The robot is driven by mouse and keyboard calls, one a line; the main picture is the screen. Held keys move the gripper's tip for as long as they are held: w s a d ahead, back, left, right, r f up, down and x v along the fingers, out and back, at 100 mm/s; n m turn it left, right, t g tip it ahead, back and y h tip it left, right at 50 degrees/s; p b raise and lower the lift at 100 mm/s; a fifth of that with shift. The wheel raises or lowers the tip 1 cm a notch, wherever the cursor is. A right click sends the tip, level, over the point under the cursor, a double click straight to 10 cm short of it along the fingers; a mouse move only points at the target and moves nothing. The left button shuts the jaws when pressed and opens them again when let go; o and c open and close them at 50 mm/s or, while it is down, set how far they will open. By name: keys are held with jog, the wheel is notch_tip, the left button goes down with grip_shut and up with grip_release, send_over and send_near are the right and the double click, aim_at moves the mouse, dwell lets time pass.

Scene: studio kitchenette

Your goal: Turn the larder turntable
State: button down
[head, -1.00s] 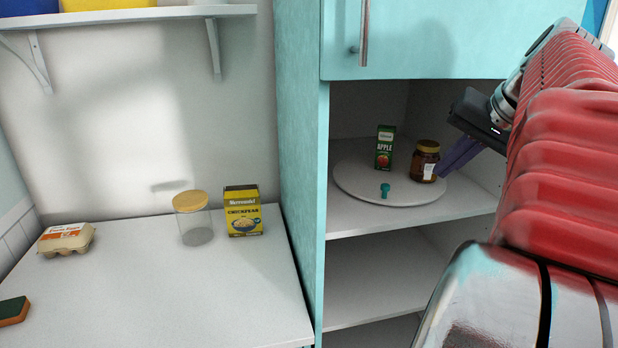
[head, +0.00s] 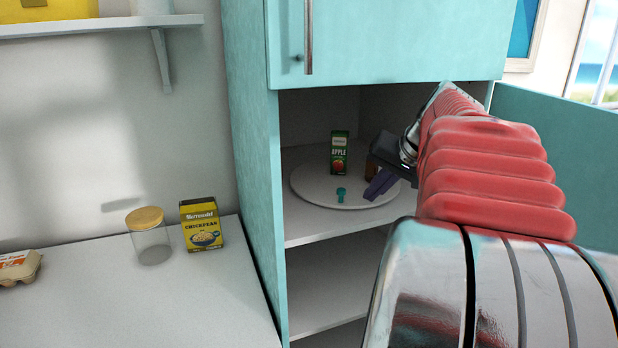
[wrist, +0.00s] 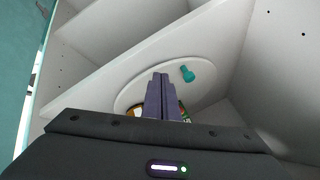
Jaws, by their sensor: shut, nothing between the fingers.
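The larder turntable (head: 312,192) is a round pale disc on the larder's upper shelf. It also shows in the wrist view (wrist: 205,85). A teal peg (head: 341,194) stands near its front edge, also in the wrist view (wrist: 187,73). A green apple juice carton (head: 339,155) stands on the disc towards the back. A brown jar (head: 370,171) on it is mostly hidden behind my gripper. My gripper (head: 371,194) is shut and empty, its purple fingers over the right part of the disc, right of the peg. I cannot tell whether they touch the disc.
The teal larder's side panel (head: 255,200) stands left of the opening, and its upper door (head: 400,45) hangs above. A teal open door (head: 560,160) is at the right.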

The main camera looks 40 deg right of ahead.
jog(key=shift+w+a+f, duration=0.1)
jog(key=shift+w+a, duration=0.45)
jog(key=shift+w, duration=0.35)
jog(key=shift+w+a, duration=0.5)
jog(key=shift+w, duration=0.35)
jog(key=shift+a, duration=0.15)
jog(key=shift+w, duration=0.1)
